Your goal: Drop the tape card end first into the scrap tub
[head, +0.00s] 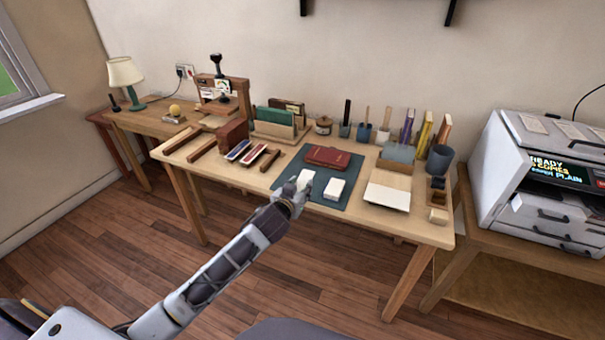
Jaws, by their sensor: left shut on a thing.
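My left gripper (296,189) is over the front edge of the dark mat (323,205) on the workbench. It is shut on a small white piece, which looks like the tape card (305,177); the fingers hide part of it, and I cannot tell its tape end from its card end. A dark blue-grey round tub (439,161), which looks like the scrap tub, stands at the right end of the bench, well to the right of the gripper. Its inside is too small to make out. My right gripper is not in view.
A red book (328,157) and a white block (335,189) lie on the mat. A pale board (387,196) and a holder with a grey-blue front (398,153) stand between mat and tub. A printer-like machine (520,190) stands right.

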